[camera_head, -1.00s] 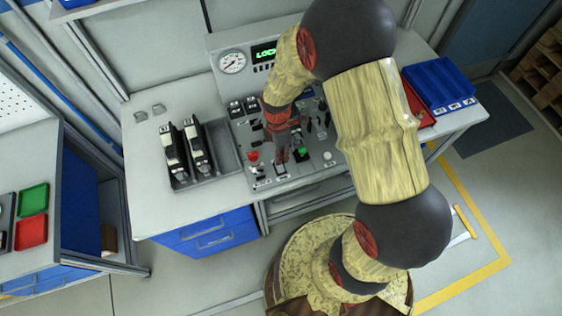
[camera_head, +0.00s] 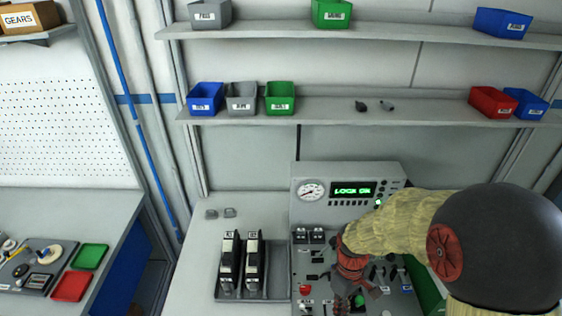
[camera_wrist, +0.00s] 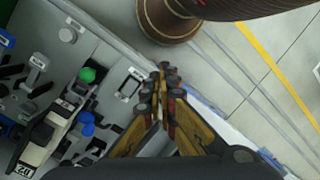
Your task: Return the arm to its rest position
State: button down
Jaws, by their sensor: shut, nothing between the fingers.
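My gripper (camera_wrist: 168,80) is shut and empty in the wrist view, its fingertips together above the front edge of the control panel (camera_wrist: 110,52). In the head view my gripper (camera_head: 350,296) is small and partly hidden, low over the panel (camera_head: 312,262). My arm comes in from the right and covers the panel's right part. A green button (camera_wrist: 87,75) and a blue knob (camera_wrist: 87,118) show left of the fingers in the wrist view. The fingers appear apart from both.
The upright console has a gauge (camera_head: 311,190) and a lit green display (camera_head: 353,188). Two black-and-white devices stand in a grey tray (camera_head: 272,294) left of the panel. Shelves with bins (camera_head: 205,98) run behind. Open floor (camera_wrist: 232,62) lies beyond the bench edge in the wrist view.

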jog(key=s+d+r+m+t+b, duration=0.1)
jog(key=s+r+m+t+b, duration=0.7)
jog(key=r+b, duration=0.5)
jog(key=shift+d+b, duration=0.3)
jog(key=shift+b, duration=0.55)
jog(key=shift+s+r, duration=0.1)
